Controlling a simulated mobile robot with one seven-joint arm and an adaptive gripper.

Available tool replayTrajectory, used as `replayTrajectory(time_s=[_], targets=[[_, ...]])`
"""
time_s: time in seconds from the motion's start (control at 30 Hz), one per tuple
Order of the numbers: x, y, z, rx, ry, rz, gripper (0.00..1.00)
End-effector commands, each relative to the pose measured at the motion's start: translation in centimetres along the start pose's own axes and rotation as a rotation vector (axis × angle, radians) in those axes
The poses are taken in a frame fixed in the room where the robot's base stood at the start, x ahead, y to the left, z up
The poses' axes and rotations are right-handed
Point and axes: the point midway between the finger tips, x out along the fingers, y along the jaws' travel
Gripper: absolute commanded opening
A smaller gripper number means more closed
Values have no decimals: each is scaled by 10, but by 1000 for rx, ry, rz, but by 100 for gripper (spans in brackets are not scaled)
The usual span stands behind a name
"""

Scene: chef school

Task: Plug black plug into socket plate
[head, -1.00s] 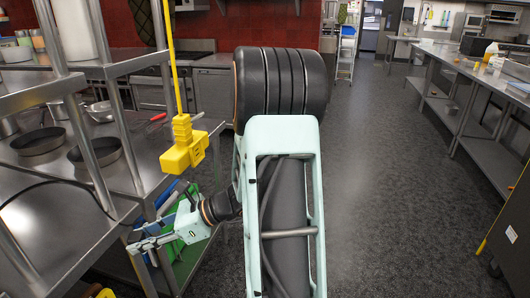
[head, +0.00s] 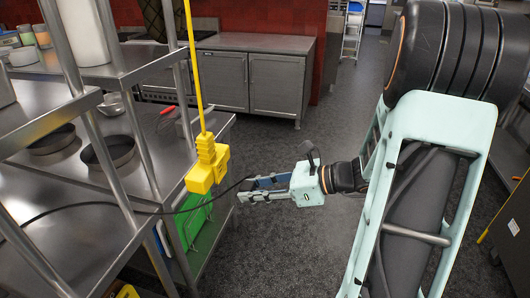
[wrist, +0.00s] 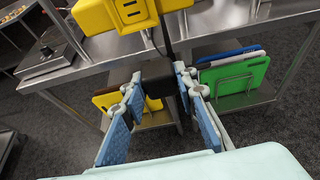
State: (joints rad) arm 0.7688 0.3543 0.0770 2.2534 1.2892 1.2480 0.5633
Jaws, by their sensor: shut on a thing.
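The yellow socket plate (head: 207,168) hangs on a yellow cord in the head view, over the edge of the steel table. It also shows at the top of the wrist view (wrist: 122,12), with dark slots in its face. My gripper (head: 246,190) is right of it and slightly lower, over the floor. In the wrist view its blue-padded fingers (wrist: 160,95) are shut on the black plug (wrist: 156,75), a dark block at the fingertips. A black cable (head: 150,210) runs from the gripper left to the table. The plug's prongs are not visible.
A steel table (head: 60,180) with shelf posts and dark pans (head: 108,152) stands at left. Steel cabinets (head: 247,80) stand behind. The floor around the gripper is clear.

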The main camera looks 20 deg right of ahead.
Motion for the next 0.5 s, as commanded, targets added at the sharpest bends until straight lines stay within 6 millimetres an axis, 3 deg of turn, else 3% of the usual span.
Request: replayTrajectory(time_s=[0.03,0.2,0.5], targets=[[-16,2,21,1,1,-3,0],[-39,8,43,4,0,-4,0],[-44,12,51,4,-1,-1,0]])
